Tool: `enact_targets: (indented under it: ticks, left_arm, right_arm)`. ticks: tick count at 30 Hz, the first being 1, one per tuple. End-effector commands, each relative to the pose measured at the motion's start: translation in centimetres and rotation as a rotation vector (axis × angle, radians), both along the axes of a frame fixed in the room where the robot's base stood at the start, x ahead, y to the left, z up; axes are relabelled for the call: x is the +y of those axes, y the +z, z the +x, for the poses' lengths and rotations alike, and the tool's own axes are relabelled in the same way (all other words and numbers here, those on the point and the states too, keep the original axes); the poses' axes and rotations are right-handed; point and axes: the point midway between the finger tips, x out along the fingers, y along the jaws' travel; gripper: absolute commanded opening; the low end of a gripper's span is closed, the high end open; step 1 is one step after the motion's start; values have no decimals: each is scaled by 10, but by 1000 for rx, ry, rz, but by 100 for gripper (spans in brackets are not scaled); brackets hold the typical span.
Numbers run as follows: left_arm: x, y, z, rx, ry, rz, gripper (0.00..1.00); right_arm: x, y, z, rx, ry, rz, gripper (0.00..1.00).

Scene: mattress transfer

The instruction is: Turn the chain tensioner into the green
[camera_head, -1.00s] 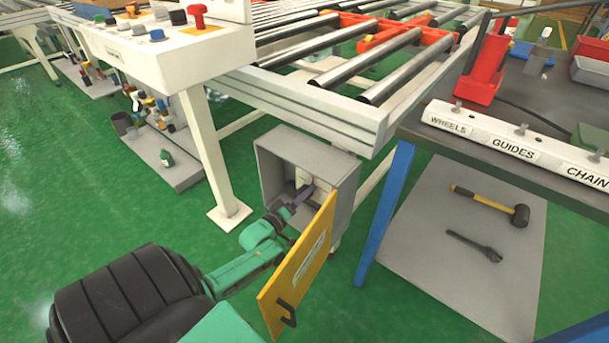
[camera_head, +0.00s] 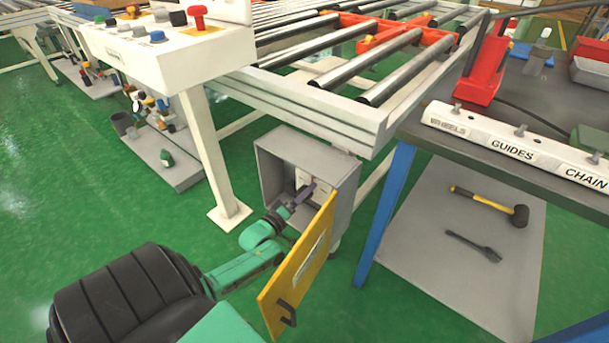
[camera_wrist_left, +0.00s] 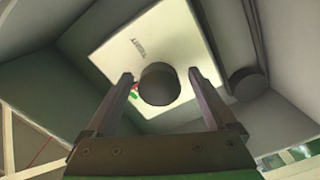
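An open grey box (camera_head: 345,195) hangs under the end of the roller conveyor, with its yellow door (camera_head: 297,268) swung open. Inside it, a white plate (camera_wrist_left: 125,52) carries a dark round knob (camera_wrist_left: 159,84), seen in the left wrist view. The plate shows the word "TIGHT" and small red and green marks, partly hidden behind the knob and my left finger. My left gripper (camera_head: 304,194) reaches into the box. In the left wrist view, my left gripper (camera_wrist_left: 161,76) is open, one finger on each side of the knob, with visible gaps. My right gripper is out of view.
The yellow door stands close to the right of my left forearm. A white control desk (camera_head: 170,60) and its leg are at the left. A workbench (camera_head: 480,150) with a blue leg is at the right, above a grey mat holding a hammer (camera_head: 490,205) and a wrench.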

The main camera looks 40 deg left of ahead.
Motion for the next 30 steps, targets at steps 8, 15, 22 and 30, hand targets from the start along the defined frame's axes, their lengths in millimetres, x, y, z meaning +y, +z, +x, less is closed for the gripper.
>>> enact_targets:
  ticks: [8,15,22,30]
  left_arm:
    - [0,1,-7,0,0,0,89]
    - [-1,3,-61,6,0,1,89]
    - [-3,2,-124,4,0,0,89]
    - [-3,1,-146,-1,0,0,89]
  right_arm:
    - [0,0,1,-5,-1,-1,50]
    - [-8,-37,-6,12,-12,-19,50]
    - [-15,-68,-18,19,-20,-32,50]
    - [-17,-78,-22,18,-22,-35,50]
